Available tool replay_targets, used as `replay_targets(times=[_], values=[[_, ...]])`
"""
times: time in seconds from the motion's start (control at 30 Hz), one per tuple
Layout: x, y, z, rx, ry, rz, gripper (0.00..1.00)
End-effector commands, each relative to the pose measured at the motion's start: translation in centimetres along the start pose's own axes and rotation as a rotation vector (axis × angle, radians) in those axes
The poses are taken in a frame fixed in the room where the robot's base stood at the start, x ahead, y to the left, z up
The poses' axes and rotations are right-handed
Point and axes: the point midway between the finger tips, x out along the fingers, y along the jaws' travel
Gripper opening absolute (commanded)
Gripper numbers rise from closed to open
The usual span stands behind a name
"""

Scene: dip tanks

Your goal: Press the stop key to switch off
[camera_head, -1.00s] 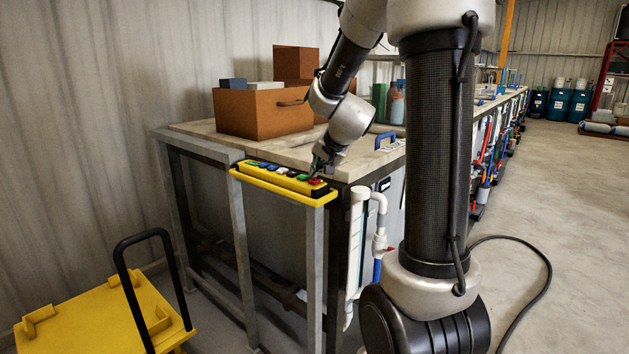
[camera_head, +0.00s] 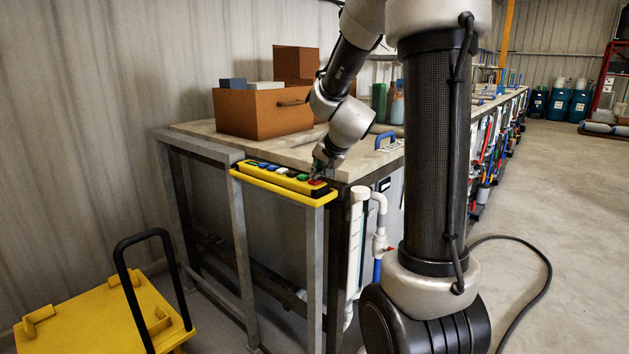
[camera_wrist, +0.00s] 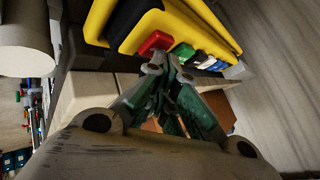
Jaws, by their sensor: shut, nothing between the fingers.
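A yellow-and-black key panel (camera_head: 268,185) is on the near edge of the workbench, with a row of coloured keys. The red key (camera_head: 316,182) is at its right end. In the wrist view the red key (camera_wrist: 156,43) lies just beyond my fingertips, with green, blue and white keys beyond it. My gripper (camera_head: 318,173) is shut and empty, tilted down right at the red key. In the wrist view my gripper (camera_wrist: 166,65) has its fingertips together close beside the red key. I cannot tell whether they touch it.
Brown boxes (camera_head: 262,112) stand on the bench top (camera_head: 195,130) behind the panel. A white pipe (camera_head: 358,225) runs down at the bench's right corner. A yellow cart (camera_head: 85,318) with a black handle stands at front left. Open floor lies at right.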

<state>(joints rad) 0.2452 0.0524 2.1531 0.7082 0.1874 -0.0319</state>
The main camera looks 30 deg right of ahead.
Motion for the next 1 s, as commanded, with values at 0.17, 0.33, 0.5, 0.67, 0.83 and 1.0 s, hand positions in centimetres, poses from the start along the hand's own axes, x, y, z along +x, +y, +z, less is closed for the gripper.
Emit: replay_targets(times=[0.17,0.33,0.5,0.67,0.83,1.0], values=[[-0.6,-0.5,-0.4,-0.001,-0.001,-0.001,0.00],[-1.1,-0.8,-0.7,-0.001,-0.001,0.000,0.00],[-1.1,-0.8,-0.8,-0.001,0.000,0.000,0.00],[-1.2,-0.9,-0.8,-0.001,0.000,0.000,0.00],[-1.9,-1.5,-1.4,-0.002,0.002,-0.003,0.00],[-3.1,-2.4,-2.2,-0.003,0.002,-0.002,0.00]])
